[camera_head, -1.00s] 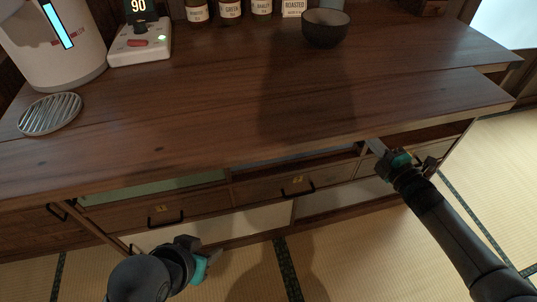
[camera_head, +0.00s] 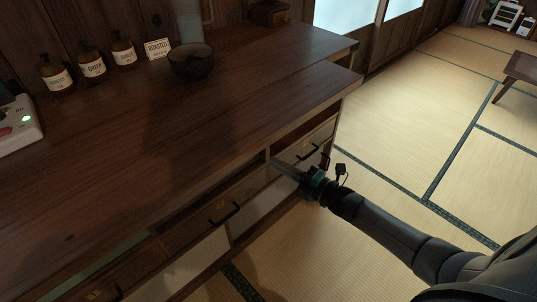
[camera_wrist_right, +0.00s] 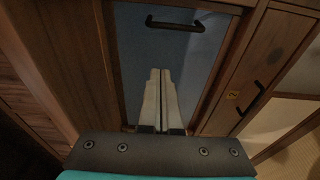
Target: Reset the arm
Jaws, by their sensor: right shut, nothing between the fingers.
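My right arm comes in from the right in the head view. Its gripper (camera_head: 286,170) is at the front of the wooden cabinet (camera_head: 150,195), just below the counter's front edge. In the right wrist view the two fingers (camera_wrist_right: 160,90) lie together, shut with nothing between them. They point at a bluish-grey panel with a dark handle (camera_wrist_right: 176,24). I cannot tell whether the fingertips touch the cabinet. My left gripper is out of view.
A dark bowl (camera_head: 191,62), several brown labelled bottles and a "ROASTED" card (camera_head: 158,48) stand at the counter's back. A white device (camera_head: 16,125) is at the left edge. Drawers with dark handles (camera_head: 229,214) line the front. Open tatami floor (camera_head: 400,120) lies to the right.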

